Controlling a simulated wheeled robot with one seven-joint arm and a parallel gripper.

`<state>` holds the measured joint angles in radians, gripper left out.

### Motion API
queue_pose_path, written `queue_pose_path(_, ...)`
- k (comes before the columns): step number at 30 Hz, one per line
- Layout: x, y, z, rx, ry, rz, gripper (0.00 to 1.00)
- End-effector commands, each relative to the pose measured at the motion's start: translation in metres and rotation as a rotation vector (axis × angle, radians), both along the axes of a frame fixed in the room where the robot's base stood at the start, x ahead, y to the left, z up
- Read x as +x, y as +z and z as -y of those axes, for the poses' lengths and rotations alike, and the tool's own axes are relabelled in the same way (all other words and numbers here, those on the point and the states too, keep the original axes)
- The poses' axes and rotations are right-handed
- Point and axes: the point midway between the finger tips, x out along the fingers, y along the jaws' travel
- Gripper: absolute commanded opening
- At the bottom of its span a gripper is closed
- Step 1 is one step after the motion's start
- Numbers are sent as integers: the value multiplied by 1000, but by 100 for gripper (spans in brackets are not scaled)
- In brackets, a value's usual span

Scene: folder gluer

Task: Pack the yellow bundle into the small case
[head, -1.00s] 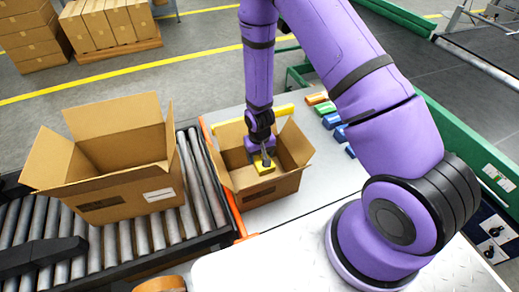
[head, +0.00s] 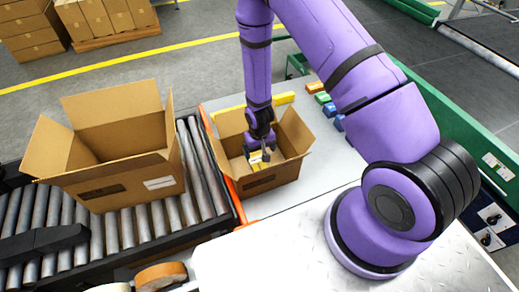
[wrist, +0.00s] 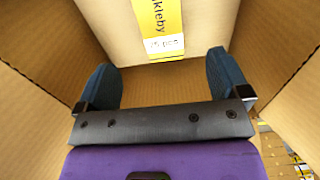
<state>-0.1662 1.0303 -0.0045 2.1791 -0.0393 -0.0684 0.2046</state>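The small case (head: 272,180) is an open brown carton on the grey table, its flaps spread. The yellow bundle (head: 256,162) lies inside it, below my gripper and partly hidden by it in the head view. My gripper (head: 260,157) is inside the case mouth. In the wrist view its two blue fingers (wrist: 160,75) stand wide apart with nothing between them, and the bundle is beyond them.
A larger open carton (head: 120,185) stands on the roller conveyor (head: 140,232) at left. Several coloured bundles (head: 322,97) lie in a row behind the case at right. A yellow bar (head: 285,97) lies behind the case. The case walls stand close around my gripper.

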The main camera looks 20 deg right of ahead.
Motion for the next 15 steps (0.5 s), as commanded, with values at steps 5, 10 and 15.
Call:
queue_pose_path(5, 0, 0, 0, 0, 0, 0, 93)
queue_pose_path(10, 0, 4, 0, 0, 0, 1, 93)
queue_pose_path(15, 1, 23, 0, 1, 0, 3, 93)
